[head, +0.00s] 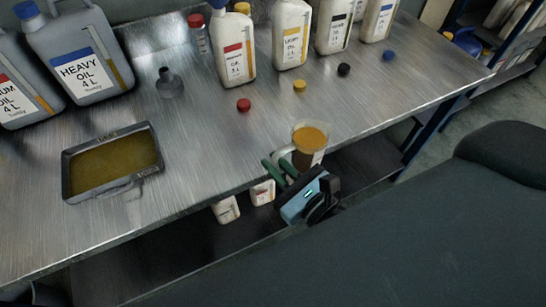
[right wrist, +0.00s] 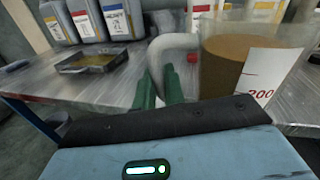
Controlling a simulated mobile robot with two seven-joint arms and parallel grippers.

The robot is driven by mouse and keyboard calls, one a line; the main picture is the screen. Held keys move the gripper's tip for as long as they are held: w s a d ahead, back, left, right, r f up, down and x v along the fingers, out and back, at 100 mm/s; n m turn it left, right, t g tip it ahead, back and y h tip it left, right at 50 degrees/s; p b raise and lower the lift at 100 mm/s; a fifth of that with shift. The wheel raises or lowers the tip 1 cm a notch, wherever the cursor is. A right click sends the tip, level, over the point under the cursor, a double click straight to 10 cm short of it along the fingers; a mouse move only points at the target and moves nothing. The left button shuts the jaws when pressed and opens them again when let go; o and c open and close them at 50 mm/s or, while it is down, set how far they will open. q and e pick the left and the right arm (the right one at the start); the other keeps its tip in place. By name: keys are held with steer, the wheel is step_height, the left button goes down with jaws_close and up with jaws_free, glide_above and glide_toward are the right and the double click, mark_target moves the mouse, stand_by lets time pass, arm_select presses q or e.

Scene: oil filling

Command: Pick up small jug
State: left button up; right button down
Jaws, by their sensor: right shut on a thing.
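The small jug (head: 310,140) is clear, with a pale handle (right wrist: 168,45) and brown-orange liquid inside. In the head view it is at the table's front edge, right of the middle, its lower part overlapping the edge. It looks roughly upright. In the right wrist view the jug (right wrist: 235,65) fills the upper right, with a white label marked in red. My right gripper (head: 277,174) has green fingers (right wrist: 158,88) shut on the jug's handle. I cannot tell whether the jug's base touches the table. My left gripper is not in view.
A metal tray of oil (head: 63,175) sits on the table at left. Grey heavy-oil cans (head: 80,50), a dark funnel (head: 170,85) and several white bottles (head: 233,50) stand behind. Loose caps, one red (head: 243,105), lie mid-table. Small white containers (head: 226,210) are on the shelf below.

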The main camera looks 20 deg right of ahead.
mark_target(319, 158)
steer(key=shift+s+r, duration=0.1)
steer(key=shift+s, duration=0.3)
steer(key=shift+s, duration=0.1)
steer(key=d+r+m+h, duration=0.1)
steer(key=d, duration=0.1)
steer(key=s+d+m+h, duration=0.1)
steer(key=d+h, duration=0.1)
steer(key=d+r+m+h, duration=0.1)
steer(key=d, duration=0.1)
steer(key=shift+s+d+r+t+h, duration=0.2)
steer(key=shift+d+r+t+h, duration=0.1)
steer(key=shift+d+r, duration=0.1)
steer(key=shift+w+d, duration=0.1)
steer(key=shift+d, duration=0.15)
